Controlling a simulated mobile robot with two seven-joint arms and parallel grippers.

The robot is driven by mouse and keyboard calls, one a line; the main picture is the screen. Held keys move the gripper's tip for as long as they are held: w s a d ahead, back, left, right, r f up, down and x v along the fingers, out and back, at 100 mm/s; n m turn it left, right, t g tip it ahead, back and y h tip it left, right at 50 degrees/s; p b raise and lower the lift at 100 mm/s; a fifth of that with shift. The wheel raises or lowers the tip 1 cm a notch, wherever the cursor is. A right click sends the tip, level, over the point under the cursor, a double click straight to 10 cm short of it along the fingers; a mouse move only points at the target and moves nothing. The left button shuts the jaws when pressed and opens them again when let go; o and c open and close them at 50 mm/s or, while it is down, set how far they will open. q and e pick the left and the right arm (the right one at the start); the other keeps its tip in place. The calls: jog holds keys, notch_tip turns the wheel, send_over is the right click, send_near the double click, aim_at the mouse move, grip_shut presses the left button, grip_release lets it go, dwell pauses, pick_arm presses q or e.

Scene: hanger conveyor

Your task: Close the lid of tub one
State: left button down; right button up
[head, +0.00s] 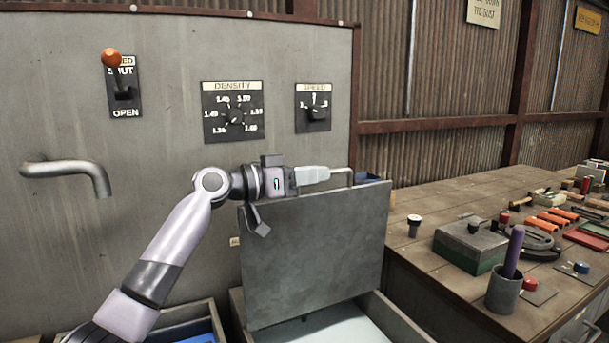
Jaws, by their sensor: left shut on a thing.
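A flat grey lid (315,260) stands raised, close to upright, over an open tub (398,322) at the bottom middle of the head view. Something pale shows inside the tub below the lid. My left gripper (328,174) is at the lid's top edge, shut on the metal handle (349,174) there. Its fingertips partly hide the handle. I cannot read a number on the tub. My right gripper is not in view.
A grey wall panel behind carries an orange-knobbed lever (112,57), a density dial (234,118), a speed dial (315,113) and a metal spout (70,169). Another tub with blue inside (205,338) is at lower left. A cluttered wooden bench (440,262) fills the right.

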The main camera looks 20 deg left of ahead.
pick_arm(q)
jog(key=s+d+f+m+b, duration=0.1)
jog(key=s+d+f+m, duration=0.1)
jog(key=s+d, duration=0.3)
jog(key=s+d+f+m, duration=0.2)
jog(key=s+d+m, duration=0.1)
jog(key=s+d, duration=0.2)
jog(key=shift+s+d+f+m+b, duration=0.3)
jog(key=shift+d+b, duration=0.1)
jog(key=shift+d, duration=0.5)
jog(key=shift+r, duration=0.1)
jog(key=c, duration=1.2)
grip_release()
jog(key=shift+o, duration=0.2)
jog(key=b+v, duration=0.1)
jog(key=v, duration=0.6)
jog(key=shift+c, duration=0.3)
